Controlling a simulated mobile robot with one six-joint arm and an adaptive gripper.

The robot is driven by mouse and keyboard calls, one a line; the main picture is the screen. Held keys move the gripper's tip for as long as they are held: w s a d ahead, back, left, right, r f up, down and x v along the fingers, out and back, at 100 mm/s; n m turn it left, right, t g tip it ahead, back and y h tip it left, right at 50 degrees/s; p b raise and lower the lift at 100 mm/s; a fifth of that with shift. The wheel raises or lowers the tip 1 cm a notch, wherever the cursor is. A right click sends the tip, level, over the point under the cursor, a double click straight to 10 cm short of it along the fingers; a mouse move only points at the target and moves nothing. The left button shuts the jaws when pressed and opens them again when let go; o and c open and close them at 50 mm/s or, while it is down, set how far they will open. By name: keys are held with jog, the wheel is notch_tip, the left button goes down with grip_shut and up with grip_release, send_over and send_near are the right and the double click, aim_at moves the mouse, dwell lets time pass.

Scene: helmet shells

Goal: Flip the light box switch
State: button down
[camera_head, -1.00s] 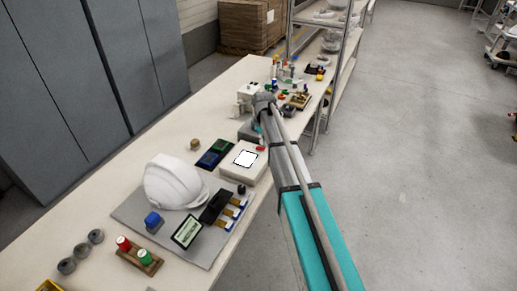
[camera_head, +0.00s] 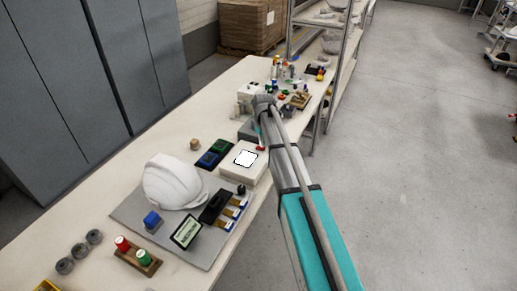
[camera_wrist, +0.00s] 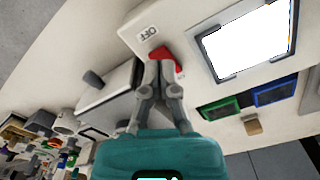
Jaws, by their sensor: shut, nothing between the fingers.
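The light box (camera_head: 256,171) is a white box on the bench, just left of my arm in the head view. It fills the upper part of the wrist view (camera_wrist: 190,75), with a bright white panel (camera_wrist: 247,40) in a dark frame. Its red switch (camera_wrist: 166,53) is beside an "OFF" label (camera_wrist: 148,33); the switch also shows as a small red spot in the head view (camera_head: 261,149). My gripper (camera_wrist: 159,62) is shut and empty, its fingertips at the switch and partly covering it. I cannot tell whether they touch it.
A white helmet shell (camera_head: 172,183) sits on a grey mat (camera_head: 130,210) in front of the light box. Blue and green trays (camera_head: 212,156) lie beside the box. Small items crowd the far bench end. The floor (camera_head: 420,150) on the right is clear.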

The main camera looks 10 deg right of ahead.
aim_at(263, 149)
jog(key=shift+f+b, duration=0.65)
dwell(0.6)
jog(key=shift+r, duration=0.2)
jog(key=shift+r+p, duration=3.35)
jog(key=shift+p, duration=0.2)
jog(key=shift+s, duration=0.1)
jog(key=shift+s, duration=0.25)
jog(key=s+m, duration=0.4)
jog(key=s, duration=2.4)
jog(key=shift+s+a+m, duration=0.3)
jog(key=shift+a+m, duration=0.05)
jog(key=shift+m, duration=0.05)
